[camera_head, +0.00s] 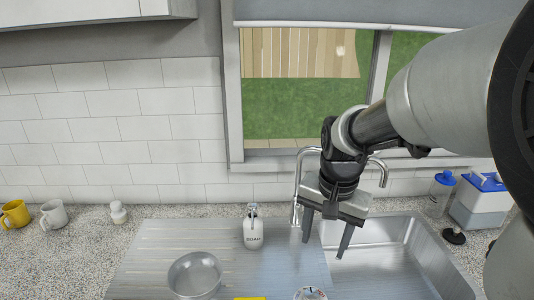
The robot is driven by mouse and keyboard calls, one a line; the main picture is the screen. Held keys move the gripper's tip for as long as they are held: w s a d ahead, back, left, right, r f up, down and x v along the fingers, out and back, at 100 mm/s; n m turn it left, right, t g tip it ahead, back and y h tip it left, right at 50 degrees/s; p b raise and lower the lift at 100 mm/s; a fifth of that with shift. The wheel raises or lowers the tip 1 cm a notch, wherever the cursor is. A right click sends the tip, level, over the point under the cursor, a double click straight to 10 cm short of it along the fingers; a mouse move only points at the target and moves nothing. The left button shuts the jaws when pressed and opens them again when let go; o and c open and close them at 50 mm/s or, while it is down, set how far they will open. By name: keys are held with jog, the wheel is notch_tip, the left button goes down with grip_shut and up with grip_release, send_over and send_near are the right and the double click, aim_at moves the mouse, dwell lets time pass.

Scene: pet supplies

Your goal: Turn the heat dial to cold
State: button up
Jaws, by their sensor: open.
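A round white disc with small coloured marks (310,293), which looks like a dial, shows at the bottom edge of the head view. Its lower part is cut off, and I cannot read its setting. My gripper (324,247) is above the left side of the sink, in front of the tap. It points down with its two fingers spread and nothing between them. It is apart from the disc, higher in the picture and slightly to the right.
The tap (297,190) stands close behind my gripper. The steel sink (425,262) is to the right. A soap bottle (253,230) and metal bowl (194,275) stand on the drainboard (150,258). Mugs (54,214) are at left; a blue-lidded container (480,200) is at right.

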aim_at(312, 294)
jog(key=w+f+m, duration=0.1)
jog(key=f, duration=0.7)
jog(key=w+f+g, duration=0.1)
jog(key=f, duration=0.7)
jog(key=w+f+m, duration=0.1)
jog(key=w+f, duration=0.1)
jog(key=f, duration=0.6)
jog(key=shift+w+d+m+g+p, duration=0.1)
jog(key=shift+d+m+g+p, duration=0.1)
jog(key=shift+m+g+p, duration=0.1)
jog(key=c, duration=1.1)
jog(key=shift+o, duration=0.2)
jog(key=shift+f+n, duration=0.1)
jog(key=shift+n, duration=0.3)
jog(key=n+b, duration=0.2)
jog(key=n, duration=0.2)
jog(key=shift+n, duration=0.4)
jog(key=n+b, duration=0.1)
jog(key=n, duration=0.5)
jog(key=shift+n, duration=0.3)
